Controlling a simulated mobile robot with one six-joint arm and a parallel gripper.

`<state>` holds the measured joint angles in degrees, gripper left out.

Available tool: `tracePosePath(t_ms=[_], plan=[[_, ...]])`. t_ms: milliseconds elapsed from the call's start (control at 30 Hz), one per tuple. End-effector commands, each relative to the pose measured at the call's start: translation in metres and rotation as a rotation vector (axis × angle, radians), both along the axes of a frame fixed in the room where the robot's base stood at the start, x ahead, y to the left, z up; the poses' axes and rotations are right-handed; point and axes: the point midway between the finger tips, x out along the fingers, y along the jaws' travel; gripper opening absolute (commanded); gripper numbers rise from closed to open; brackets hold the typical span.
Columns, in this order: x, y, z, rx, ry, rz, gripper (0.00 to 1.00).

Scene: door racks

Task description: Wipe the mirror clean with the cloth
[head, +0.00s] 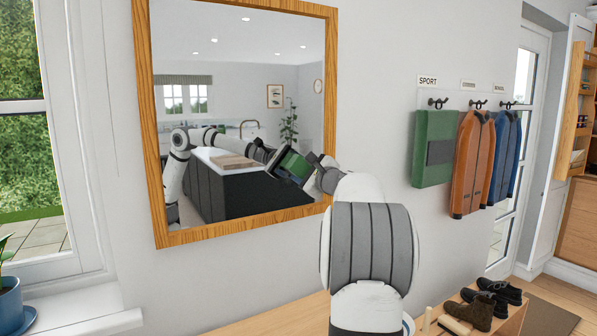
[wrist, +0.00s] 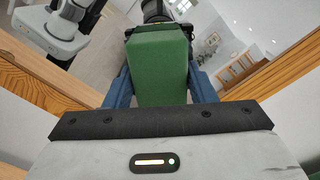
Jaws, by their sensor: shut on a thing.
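The mirror (head: 225,60) hangs on the wall in a wooden frame, and I make out no clear mark on its glass. My gripper (wrist: 161,85) is shut on a green block-shaped cloth (wrist: 160,60), which sits between its blue fingers in the wrist view. The cloth points toward the mirror glass (wrist: 228,25), close to its lower right part. I cannot tell whether the cloth touches the glass. In the head view my arm covers much of the mirror's lower right corner, and the reflection shows my arm and the green cloth.
A window (head: 25,130) and a blue plant pot (head: 12,305) are at the left. A green bag-like item (head: 434,148), an orange jacket (head: 472,165) and a blue jacket (head: 505,155) hang on hooks at the right. Dark shoes (head: 478,312) stand on a low wooden bench below.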

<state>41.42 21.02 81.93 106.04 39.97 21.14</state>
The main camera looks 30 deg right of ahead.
Motion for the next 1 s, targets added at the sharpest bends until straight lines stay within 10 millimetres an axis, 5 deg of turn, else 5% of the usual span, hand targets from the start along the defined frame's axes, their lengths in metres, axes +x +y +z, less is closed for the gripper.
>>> tracePosePath(t_ms=[600,1000], plan=[[-0.004,-0.038,0.001,0.001,0.000,-0.001,0.32],[-0.001,-0.038,0.023,0.000,0.000,0.000,0.32]])
